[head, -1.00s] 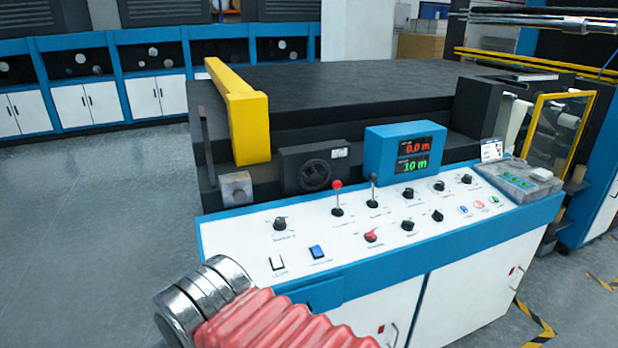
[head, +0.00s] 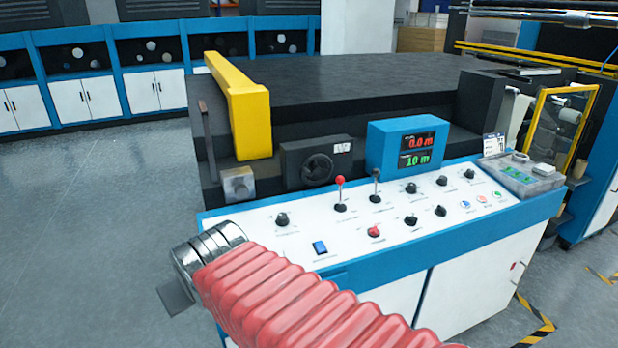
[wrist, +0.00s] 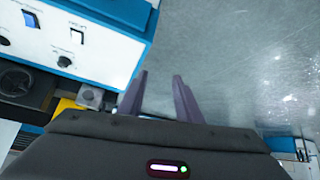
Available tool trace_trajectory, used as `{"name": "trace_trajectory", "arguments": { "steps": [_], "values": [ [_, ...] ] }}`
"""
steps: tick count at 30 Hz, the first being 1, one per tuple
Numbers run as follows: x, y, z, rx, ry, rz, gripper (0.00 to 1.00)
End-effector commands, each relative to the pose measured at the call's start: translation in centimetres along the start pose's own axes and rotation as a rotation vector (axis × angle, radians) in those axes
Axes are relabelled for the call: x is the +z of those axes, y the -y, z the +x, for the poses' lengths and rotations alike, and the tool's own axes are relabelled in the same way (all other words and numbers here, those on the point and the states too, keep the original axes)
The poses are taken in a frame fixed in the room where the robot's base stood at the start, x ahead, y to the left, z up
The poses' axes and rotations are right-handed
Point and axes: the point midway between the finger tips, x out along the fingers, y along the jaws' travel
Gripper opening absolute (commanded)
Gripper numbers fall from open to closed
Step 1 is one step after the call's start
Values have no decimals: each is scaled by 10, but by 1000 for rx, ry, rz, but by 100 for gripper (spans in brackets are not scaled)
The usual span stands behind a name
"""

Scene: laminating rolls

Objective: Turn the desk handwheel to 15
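The desk handwheel (head: 317,170) is a small black wheel on a dark block behind the white control panel. It also shows at the left edge of the wrist view (wrist: 15,82). The blue display box (head: 374,148) to its right reads 0.0 m in red above 10 m in green. In the wrist view my gripper (wrist: 160,76) has two purple-grey fingers standing apart with nothing between them. It is over the floor beside the desk's end, away from the handwheel. In the head view only a grey piece of it (head: 176,297) shows beside my red-sleeved arm.
The white panel (head: 300,240) carries several knobs, a red-topped lever (head: 340,192), a black-topped lever (head: 375,184) and a blue switch (head: 320,247). A yellow bar (head: 248,115) and a metal block (head: 238,184) stand left of the handwheel. The floor at left (head: 90,230) is clear.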

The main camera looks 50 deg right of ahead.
Motion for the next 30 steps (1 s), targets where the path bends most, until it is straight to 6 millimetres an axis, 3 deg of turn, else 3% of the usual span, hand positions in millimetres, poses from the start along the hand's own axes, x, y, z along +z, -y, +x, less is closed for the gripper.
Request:
{"name": "trace_trajectory", "arguments": {
  "steps": [6, 15, 22, 30],
  "values": [
    [-55, -78, 43, 132, -158, 101, 32],
    [-100, -187, 83, 239, -372, 183, 32],
    [-108, -270, 102, 281, -530, 229, 32],
    [-87, -356, 112, 269, -711, 283, 32]
  ]
}}
